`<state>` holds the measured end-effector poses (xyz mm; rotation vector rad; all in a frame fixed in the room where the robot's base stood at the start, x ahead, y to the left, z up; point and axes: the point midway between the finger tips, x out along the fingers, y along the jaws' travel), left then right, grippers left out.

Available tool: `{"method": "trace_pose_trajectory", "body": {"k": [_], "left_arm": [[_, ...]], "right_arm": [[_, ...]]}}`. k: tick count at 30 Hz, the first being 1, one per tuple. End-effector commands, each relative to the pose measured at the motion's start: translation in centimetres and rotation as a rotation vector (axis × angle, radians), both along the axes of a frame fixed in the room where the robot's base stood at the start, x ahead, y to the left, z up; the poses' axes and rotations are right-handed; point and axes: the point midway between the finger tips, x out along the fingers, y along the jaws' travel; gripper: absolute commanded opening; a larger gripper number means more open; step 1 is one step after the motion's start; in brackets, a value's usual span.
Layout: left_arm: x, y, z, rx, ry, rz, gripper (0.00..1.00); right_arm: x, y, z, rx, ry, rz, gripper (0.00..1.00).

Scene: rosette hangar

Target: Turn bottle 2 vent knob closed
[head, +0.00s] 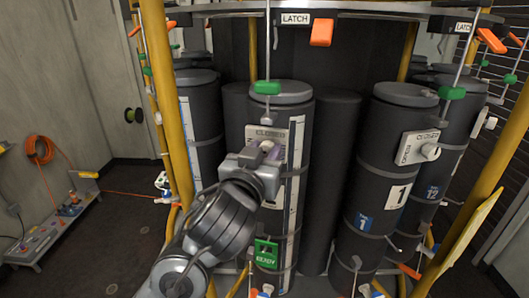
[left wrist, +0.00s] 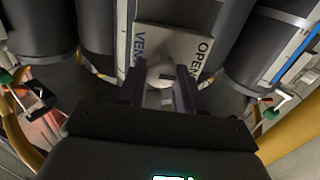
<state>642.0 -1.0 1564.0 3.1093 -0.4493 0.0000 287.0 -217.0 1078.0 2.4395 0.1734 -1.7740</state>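The bottle in the middle of the head view (head: 283,98) is dark grey, with its number hidden by my arm. Its pale vent plate (head: 263,133) reads CLOSED along the top; in the left wrist view the plate (left wrist: 190,43) shows VENT and OPEN. The round white vent knob (left wrist: 160,71) sits on that plate. My left gripper (left wrist: 160,82) is at the knob, one dark finger on each side, seemingly with small gaps. In the head view my left gripper (head: 268,153) covers the knob. My right gripper is not in view.
Bottle 1 (head: 398,120), with its own plate and white knob, stands close on the right. A green READY tag (head: 266,252) hangs below my left wrist. Yellow posts (head: 178,100) and thin rods with green handles (head: 267,87) frame the bottles.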

Motion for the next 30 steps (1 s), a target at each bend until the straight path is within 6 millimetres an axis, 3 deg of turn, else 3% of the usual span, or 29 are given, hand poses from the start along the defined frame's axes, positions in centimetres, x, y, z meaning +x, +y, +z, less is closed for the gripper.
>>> {"method": "trace_pose_trajectory", "body": {"k": [4,17,30], "left_arm": [[0.0,0.0,0.0,0.000,0.000,0.000,0.05],[0.0,0.0,0.0,0.101,-0.030,0.000,0.05],[-0.1,-0.1,-0.1,0.463,-0.138,0.001,0.05]], "right_arm": [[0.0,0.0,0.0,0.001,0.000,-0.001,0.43],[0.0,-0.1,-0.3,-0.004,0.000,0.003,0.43],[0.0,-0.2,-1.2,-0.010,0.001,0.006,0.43]]}}
